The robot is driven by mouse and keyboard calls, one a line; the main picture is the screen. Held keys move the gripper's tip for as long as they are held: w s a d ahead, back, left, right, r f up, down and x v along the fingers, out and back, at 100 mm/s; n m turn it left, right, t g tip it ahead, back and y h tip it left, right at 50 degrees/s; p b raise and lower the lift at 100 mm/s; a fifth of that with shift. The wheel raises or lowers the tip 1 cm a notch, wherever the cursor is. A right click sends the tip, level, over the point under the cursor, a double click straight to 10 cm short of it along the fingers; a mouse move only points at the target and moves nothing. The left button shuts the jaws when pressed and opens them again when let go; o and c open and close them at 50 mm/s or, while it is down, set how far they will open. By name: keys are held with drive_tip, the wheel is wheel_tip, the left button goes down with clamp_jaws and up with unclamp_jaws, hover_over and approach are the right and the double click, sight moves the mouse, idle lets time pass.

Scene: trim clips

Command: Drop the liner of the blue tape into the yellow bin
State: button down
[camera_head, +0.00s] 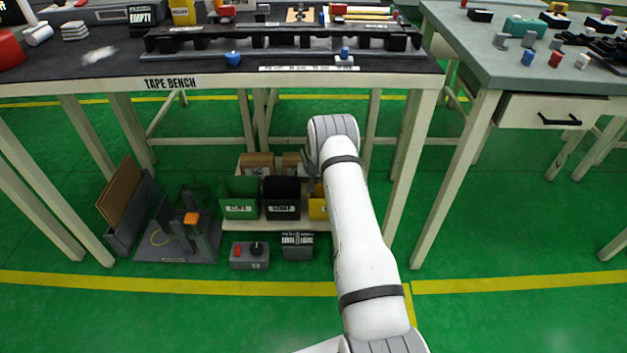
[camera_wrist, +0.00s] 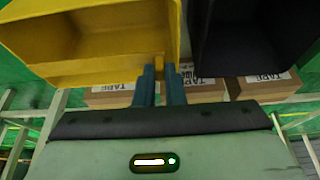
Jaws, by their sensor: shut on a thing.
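The yellow bin (camera_head: 317,204) stands at the right end of a low shelf under the bench, largely hidden behind my arm. In the wrist view the yellow bin (camera_wrist: 85,40) fills the upper left, its opening facing the camera. My gripper (camera_wrist: 161,70) is at the bin's lower right edge in that view, its two blue-grey fingers nearly together. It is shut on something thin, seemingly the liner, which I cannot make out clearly. A yellow patch shows between the fingertips; I cannot tell whether it is bin or held piece. In the head view the fingertips are hidden by my wrist.
A black bin (camera_head: 281,198) and a green bin (camera_head: 240,197) stand left of the yellow one. Cardboard tape boxes (camera_head: 257,164) sit behind them. The tape bench (camera_head: 110,90) is overhead, with a leg (camera_head: 412,170) to the right. A control box (camera_head: 250,256) stands on the floor in front.

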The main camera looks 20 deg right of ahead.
drive_tip(key=c, duration=1.4)
unclamp_jaws()
drive_tip(key=shift+c, duration=0.2)
drive_tip(key=shift+r, duration=0.15)
drive_tip(key=p+v, duration=0.2)
drive_tip(key=v, duration=0.5)
drive_tip(key=shift+s+r, duration=0.2)
drive_tip(key=shift+r, duration=0.05)
